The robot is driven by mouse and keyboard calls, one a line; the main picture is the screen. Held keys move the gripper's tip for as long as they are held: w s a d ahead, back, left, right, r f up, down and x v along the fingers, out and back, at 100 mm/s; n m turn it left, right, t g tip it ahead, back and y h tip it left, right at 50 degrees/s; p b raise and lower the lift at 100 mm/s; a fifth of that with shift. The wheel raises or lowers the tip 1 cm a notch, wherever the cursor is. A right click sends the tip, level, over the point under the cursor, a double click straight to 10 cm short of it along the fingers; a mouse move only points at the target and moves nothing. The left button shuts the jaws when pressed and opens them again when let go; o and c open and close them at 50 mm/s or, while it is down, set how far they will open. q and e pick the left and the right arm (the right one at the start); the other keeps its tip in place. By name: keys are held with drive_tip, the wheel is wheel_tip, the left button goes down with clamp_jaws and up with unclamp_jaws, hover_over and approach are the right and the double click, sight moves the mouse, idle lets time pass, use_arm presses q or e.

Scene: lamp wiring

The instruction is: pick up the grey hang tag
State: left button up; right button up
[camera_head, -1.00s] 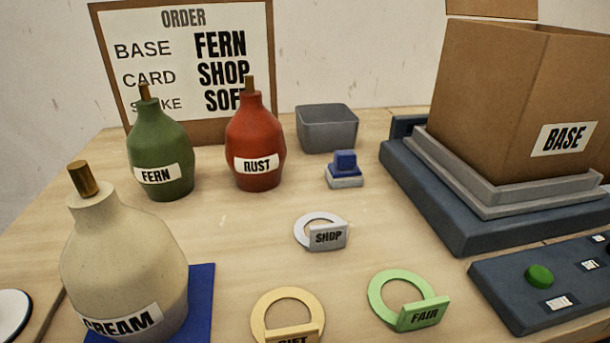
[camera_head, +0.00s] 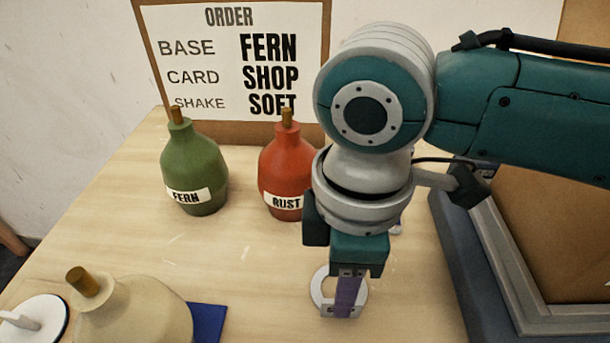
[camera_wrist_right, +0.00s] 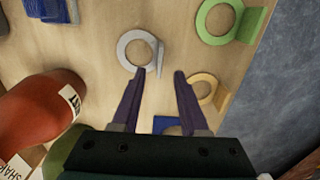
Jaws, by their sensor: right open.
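The grey hang tag (camera_head: 319,287) is a flat ring with a small upright label plate, lying on the wooden table. In the head view my right gripper (camera_head: 345,306) hangs over it and hides part of the ring and most of its label. In the right wrist view the grey tag (camera_wrist_right: 126,49) lies just beyond the fingertips. Its plate lines up with the gap between the two purple fingers of my right gripper (camera_wrist_right: 160,74). The fingers are apart, with nothing held between them. I cannot tell how high the fingertips are above the table. My left gripper is not in view.
In the right wrist view a green tag (camera_wrist_right: 204,30) and a yellow tag (camera_wrist_right: 205,79) lie nearby. A red bottle (camera_head: 279,170), a green bottle (camera_head: 193,160) and a cream bottle (camera_head: 135,312) stand to the left. A dark base (camera_head: 452,245) is at right.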

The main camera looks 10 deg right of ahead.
sight(325, 306)
drive_tip(key=f+b, duration=0.1)
drive_tip(key=f, duration=0.5)
drive_tip(key=shift+d, duration=0.2)
clamp_jaws()
idle(0.4)
